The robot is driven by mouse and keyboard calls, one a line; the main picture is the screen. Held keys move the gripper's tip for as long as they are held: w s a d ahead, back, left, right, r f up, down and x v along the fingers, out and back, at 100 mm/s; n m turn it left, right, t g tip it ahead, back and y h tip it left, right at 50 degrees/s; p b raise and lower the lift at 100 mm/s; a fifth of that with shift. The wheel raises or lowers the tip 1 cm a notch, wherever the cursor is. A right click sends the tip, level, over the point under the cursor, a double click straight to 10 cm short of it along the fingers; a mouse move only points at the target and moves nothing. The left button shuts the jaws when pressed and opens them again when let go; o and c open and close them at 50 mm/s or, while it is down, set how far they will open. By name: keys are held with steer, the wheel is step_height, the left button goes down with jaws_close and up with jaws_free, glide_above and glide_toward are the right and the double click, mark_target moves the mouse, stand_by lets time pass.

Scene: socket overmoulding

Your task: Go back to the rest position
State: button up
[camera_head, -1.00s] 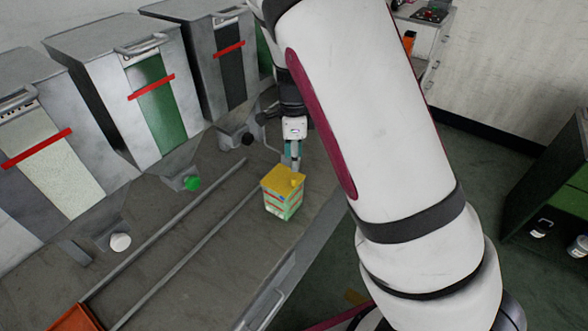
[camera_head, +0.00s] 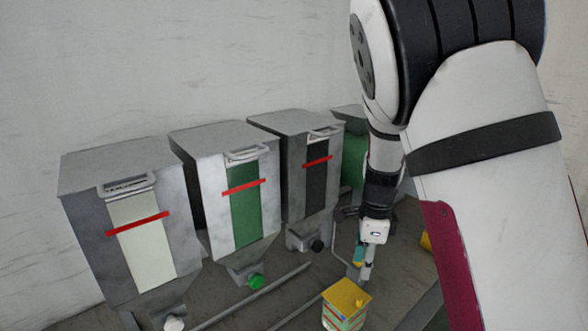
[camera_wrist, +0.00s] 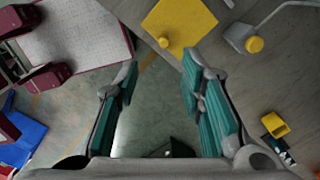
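My gripper (camera_wrist: 160,75) is open and empty in the wrist view, with bare floor showing between its teal-padded fingers. In the head view my gripper (camera_head: 365,262) points down above the bench, just behind and right of a box with a yellow lid (camera_head: 347,292). The box stands on the bench, with a small knob on its lid and striped sides. The lid also shows at the top of the wrist view (camera_wrist: 190,20), apart from the fingers. The head view shows the fingers too small to judge their gap.
Several grey hoppers line the wall, including ones with a white window (camera_head: 141,251), a green window (camera_head: 245,205) and a dark window (camera_head: 315,180). A rail (camera_head: 262,292) runs along the bench. A small yellow object (camera_wrist: 275,125) lies at right in the wrist view.

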steer(key=s+a+r+n+t+y, duration=0.2)
steer(key=s+r+n+t, duration=0.1)
steer(key=s+r+n, duration=1.05)
steer(key=s+r+n+t+h, duration=0.2)
steer(key=s+r+n, duration=0.4)
steer(key=s, duration=0.4)
steer(key=shift+d+r+n+t, duration=0.15)
steer(key=shift+r+n+t, duration=0.15)
steer(key=shift+n, duration=0.35)
steer(key=shift+s, duration=0.1)
